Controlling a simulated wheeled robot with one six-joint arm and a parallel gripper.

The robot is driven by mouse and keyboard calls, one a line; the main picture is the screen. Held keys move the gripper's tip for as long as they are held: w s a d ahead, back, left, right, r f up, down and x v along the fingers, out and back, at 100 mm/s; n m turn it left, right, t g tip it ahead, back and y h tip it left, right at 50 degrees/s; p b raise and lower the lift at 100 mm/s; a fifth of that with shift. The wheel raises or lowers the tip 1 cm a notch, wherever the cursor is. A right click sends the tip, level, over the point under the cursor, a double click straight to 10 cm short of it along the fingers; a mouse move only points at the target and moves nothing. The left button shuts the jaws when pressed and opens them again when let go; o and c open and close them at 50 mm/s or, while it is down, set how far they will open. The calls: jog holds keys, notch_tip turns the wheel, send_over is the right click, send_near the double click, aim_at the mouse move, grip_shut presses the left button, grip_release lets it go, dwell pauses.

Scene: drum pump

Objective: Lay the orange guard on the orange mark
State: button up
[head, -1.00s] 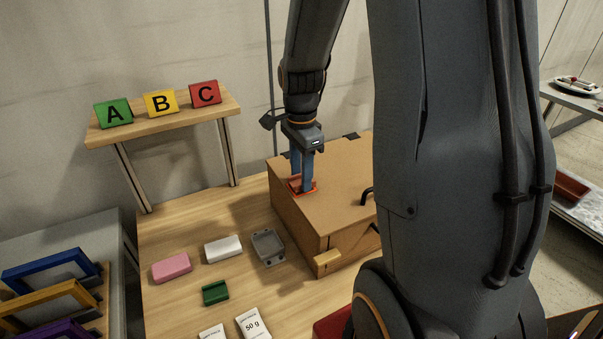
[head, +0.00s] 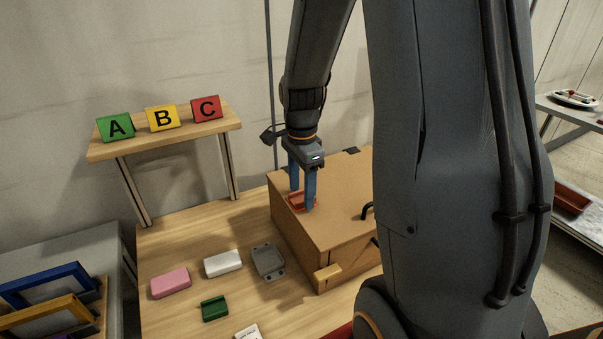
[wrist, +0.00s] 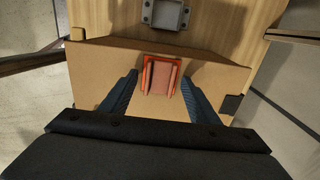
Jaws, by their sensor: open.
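The orange guard (head: 301,202) lies on top of the brown wooden box (head: 335,216), near its left end. In the wrist view the guard (wrist: 161,79) shows as a small piece with raised sides, and an orange-red border, apparently the orange mark (wrist: 145,72), shows around part of it. My gripper (head: 303,200) points down over the guard with its blue fingers spread. In the wrist view the open fingers (wrist: 160,95) stand on either side of the guard, with a gap on each side. One finger partly hides the guard in the head view.
A grey bracket-like tray (head: 268,262), white block (head: 223,263), pink block (head: 171,282) and green piece (head: 214,308) lie on the table left of the box. A small shelf (head: 165,141) with lettered blocks stands behind. A black handle (head: 368,211) rises from the box top.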

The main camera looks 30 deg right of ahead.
aim_at(301, 199)
notch_tip(301, 199, up, 11)
jog(key=b, duration=0.3)
jog(key=s+a+f+n+t, duration=0.1)
jog(key=s+a+f+n, duration=0.8)
jog(key=n, duration=0.9)
notch_tip(301, 199, down, 2)
jog(key=shift+s+a+f, duration=0.1)
jog(key=shift+s+a, duration=0.2)
jog(key=shift+s, duration=0.2)
